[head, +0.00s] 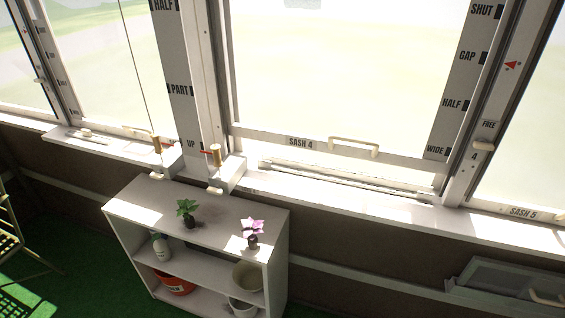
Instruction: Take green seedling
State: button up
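The green seedling (186,208) stands upright on the left half of the top of a low white shelf unit (215,225). It has bright green leaves above a small dark root plug or base. A purple-leaved seedling (252,230) with a similar dark base stands on the same top, to its right, with a clear gap between them. My gripper is not in view.
Lower shelves hold a pale bottle (160,247), a red-orange container (174,284) and pale pots (247,277). Behind the unit run a window sill and sash windows with a handle (354,148). Brass-topped fittings (215,158) stand on the sill. A metal-framed chair or stand (10,235) is at far left.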

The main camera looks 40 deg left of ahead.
aim_at(189, 220)
jog(key=u, duration=3.65)
jog(key=i, duration=2.35)
jog(key=z, duration=1.75)
